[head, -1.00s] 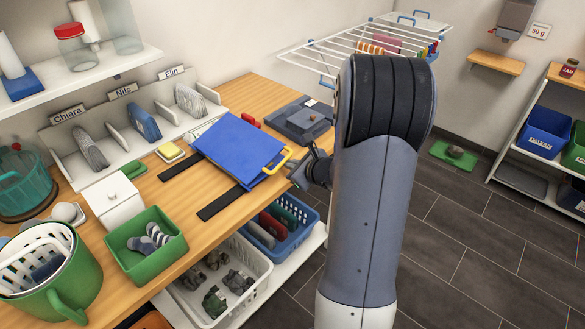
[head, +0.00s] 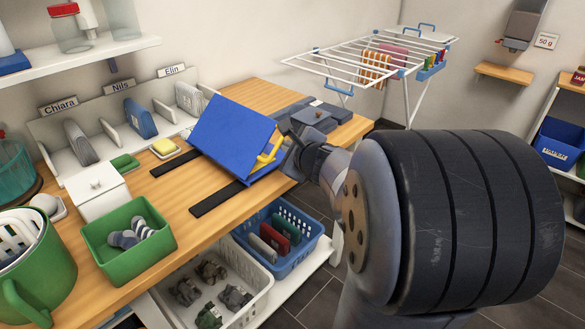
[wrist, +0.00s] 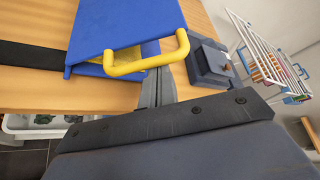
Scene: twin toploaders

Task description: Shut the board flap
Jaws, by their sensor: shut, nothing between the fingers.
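The board flap is a blue panel (head: 232,135) with a yellow handle (head: 270,152), on the wooden table. In the head view it stands tilted above its base, with a gap at the handle side. The wrist view shows the blue flap (wrist: 120,25) and its yellow handle (wrist: 150,60) close up, with some yellow between flap and base. My gripper (head: 292,145) is at the handle end of the flap. In the wrist view its shut fingers (wrist: 155,88) are right beside the handle and hold nothing. Whether they touch the flap or handle is unclear.
A dark grey box (head: 312,118) lies behind my gripper. Black strips (head: 217,197) lie in front of the flap. A green bin (head: 128,237) with socks and a white lidded box (head: 97,200) stand left. A blue basket (head: 270,240) is below the table edge.

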